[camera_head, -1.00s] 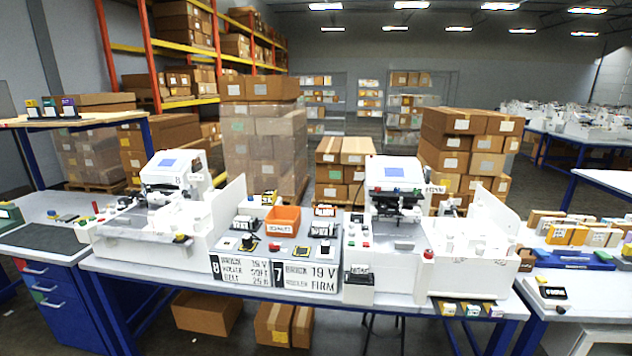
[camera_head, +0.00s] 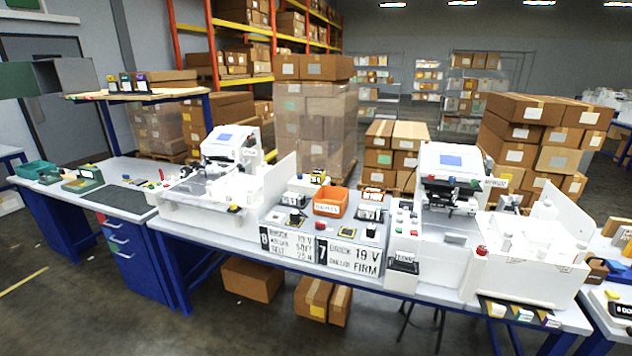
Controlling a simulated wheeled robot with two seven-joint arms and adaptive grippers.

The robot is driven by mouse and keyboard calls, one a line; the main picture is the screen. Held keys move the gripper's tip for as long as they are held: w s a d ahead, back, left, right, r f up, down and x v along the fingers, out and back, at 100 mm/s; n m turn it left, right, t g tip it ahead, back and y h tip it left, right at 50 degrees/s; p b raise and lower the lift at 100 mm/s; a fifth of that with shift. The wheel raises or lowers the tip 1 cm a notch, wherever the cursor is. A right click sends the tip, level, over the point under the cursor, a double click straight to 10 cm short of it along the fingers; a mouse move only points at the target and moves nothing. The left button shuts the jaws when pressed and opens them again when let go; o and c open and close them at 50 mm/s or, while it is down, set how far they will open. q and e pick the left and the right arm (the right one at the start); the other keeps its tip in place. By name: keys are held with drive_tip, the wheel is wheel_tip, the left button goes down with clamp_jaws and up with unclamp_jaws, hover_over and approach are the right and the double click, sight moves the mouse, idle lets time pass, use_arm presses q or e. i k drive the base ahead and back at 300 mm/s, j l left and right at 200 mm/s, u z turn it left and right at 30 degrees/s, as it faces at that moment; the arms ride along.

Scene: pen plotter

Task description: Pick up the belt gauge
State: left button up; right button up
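I cannot tell for certain which item is the belt gauge. A small yellow and black device (camera_head: 318,177) stands at the back of the central panel, behind the orange bin (camera_head: 331,202). A green device (camera_head: 83,179) sits on the left bench beside a dark mat. Both are too small to identify. Neither of my grippers shows in the head view.
Two white plotter machines, left (camera_head: 222,170) and right (camera_head: 447,190), stand on the long bench. Between them are black-and-white signs (camera_head: 287,243), one with a belt line. The dark mat (camera_head: 118,201) is clear. A green tray (camera_head: 36,169) sits far left. Boxes stand behind.

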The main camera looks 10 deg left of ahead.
sight(317, 176)
drive_tip(key=i+j, duration=0.15)
drive_tip(key=i, duration=0.65)
drive_tip(key=i+j+u, duration=0.1)
drive_tip(key=i, duration=0.7)
